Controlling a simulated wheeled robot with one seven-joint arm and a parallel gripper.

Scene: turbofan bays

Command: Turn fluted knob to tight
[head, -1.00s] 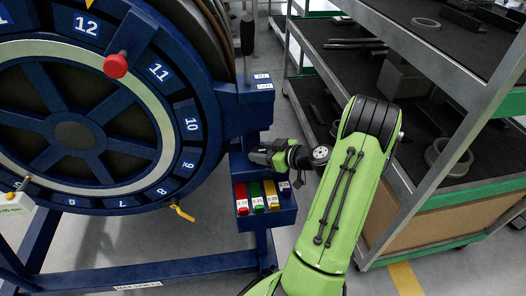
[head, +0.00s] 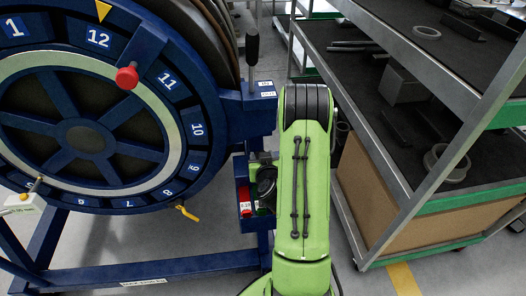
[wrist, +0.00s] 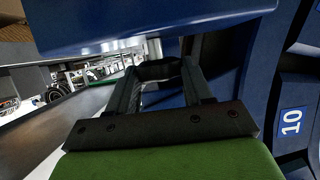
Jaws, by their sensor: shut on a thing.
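In the wrist view my gripper (wrist: 160,82) has its two dark fingers closed on the sides of a dark, rounded piece, which I take to be the fluted knob (wrist: 158,69). It sits below a blue panel edge; its flutes and any tight mark cannot be made out. In the head view my gripper (head: 262,160) is beside the blue stand, below its bracket. My green arm hides part of it, and the knob cannot be seen there.
The blue numbered wheel (head: 84,182) with a red knob (head: 127,77) stands at left. A black upright handle (head: 252,46) rises above the bracket. Metal shelving (head: 455,205) fills the right.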

